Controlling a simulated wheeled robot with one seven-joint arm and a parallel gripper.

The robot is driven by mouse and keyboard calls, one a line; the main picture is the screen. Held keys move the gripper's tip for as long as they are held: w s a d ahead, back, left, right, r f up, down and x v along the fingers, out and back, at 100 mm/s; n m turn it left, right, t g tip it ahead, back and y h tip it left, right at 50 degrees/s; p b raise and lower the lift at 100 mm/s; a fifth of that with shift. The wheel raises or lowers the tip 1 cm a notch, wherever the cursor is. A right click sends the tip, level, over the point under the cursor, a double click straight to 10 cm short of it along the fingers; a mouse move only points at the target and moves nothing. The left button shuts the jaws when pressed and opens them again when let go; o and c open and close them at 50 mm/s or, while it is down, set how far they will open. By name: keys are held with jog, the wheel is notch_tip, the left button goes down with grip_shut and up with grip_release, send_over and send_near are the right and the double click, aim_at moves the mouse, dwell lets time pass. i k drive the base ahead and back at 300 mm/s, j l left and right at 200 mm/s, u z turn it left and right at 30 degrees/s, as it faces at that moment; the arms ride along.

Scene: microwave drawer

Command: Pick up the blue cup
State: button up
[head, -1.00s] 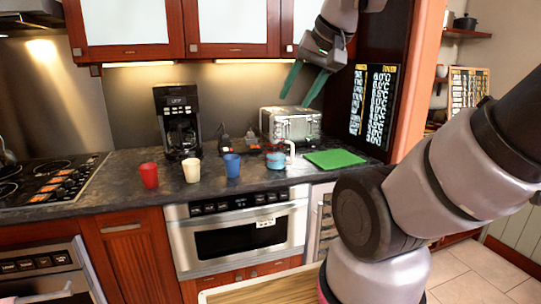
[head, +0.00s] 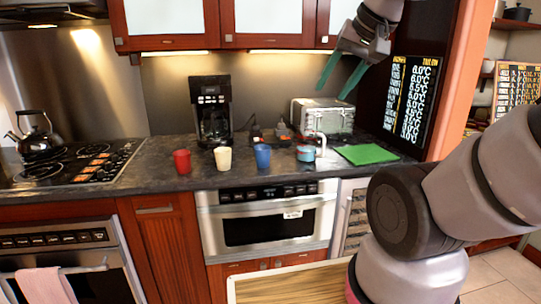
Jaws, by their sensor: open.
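The blue cup (head: 263,156) stands upright on the dark countertop (head: 150,178), near its front edge. It is between a cream cup (head: 223,158) on its left and a small teal pot (head: 305,153) on its right. A red cup (head: 182,162) stands further left. My gripper (head: 338,78) is up high in front of the wall cabinets, above and to the right of the blue cup. Its two green fingers point down and are spread apart, with nothing between them.
A black coffee maker (head: 211,112) stands behind the cups. A silver toaster (head: 322,117) and a green board (head: 368,154) are to the right. A stove with a kettle (head: 36,135) is at left. The microwave drawer (head: 266,217) is below the counter. A wooden-topped surface (head: 290,288) is in front.

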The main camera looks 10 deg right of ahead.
aim_at(263, 157)
jog(key=i+j+z, duration=0.15)
jog(key=j, duration=0.3)
jog(key=i+j+z, duration=0.15)
jog(key=j, duration=0.3)
jog(key=j+z, duration=0.1)
jog(key=j, duration=0.3)
jog(key=i+j+z, duration=0.1)
jog(key=j, duration=0.25)
jog(key=i+j+z, duration=0.1)
jog(key=j, duration=0.3)
jog(key=i+j, duration=0.1)
jog(key=j, duration=0.25)
jog(key=i+j, duration=0.15)
jog(key=j, duration=0.15)
jog(key=l+z, duration=0.05)
